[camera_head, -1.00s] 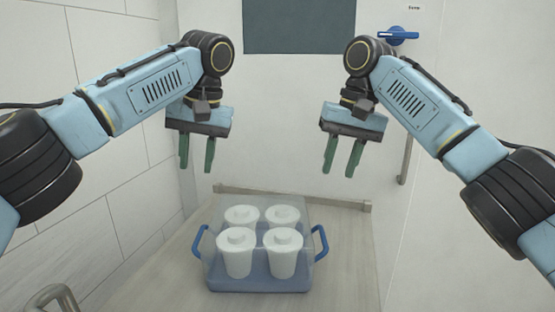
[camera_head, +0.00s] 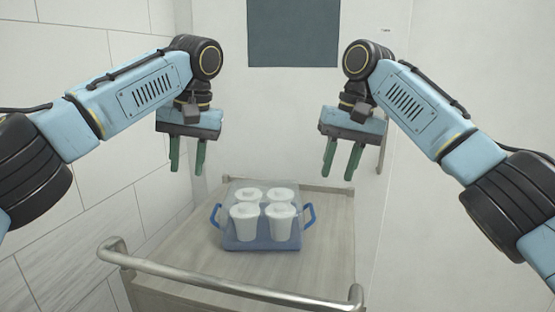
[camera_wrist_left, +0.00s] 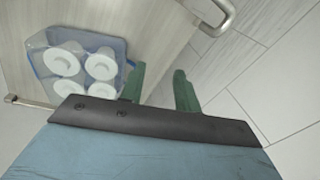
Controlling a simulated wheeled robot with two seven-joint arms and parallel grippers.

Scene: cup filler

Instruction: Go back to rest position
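My left gripper (camera_head: 187,155) hangs in the air at the upper left of the head view, its two green fingers apart with nothing between them. The left wrist view shows the same open fingers (camera_wrist_left: 160,88). My right gripper (camera_head: 341,160) hangs at about the same height on the right, also open and empty. Both are apart from the clear tray (camera_head: 262,243) with blue handles, which stands lower down between them. It holds several white lidded cups (camera_head: 283,222). The tray also shows at the upper left of the left wrist view (camera_wrist_left: 52,38).
The tray stands on a wooden-topped cart (camera_head: 190,262) with a metal push bar (camera_head: 225,284) along its near edge. A tiled wall (camera_head: 75,215) is on the left. A pale door with a dark window (camera_head: 292,32) is behind. The cart top around the tray is clear.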

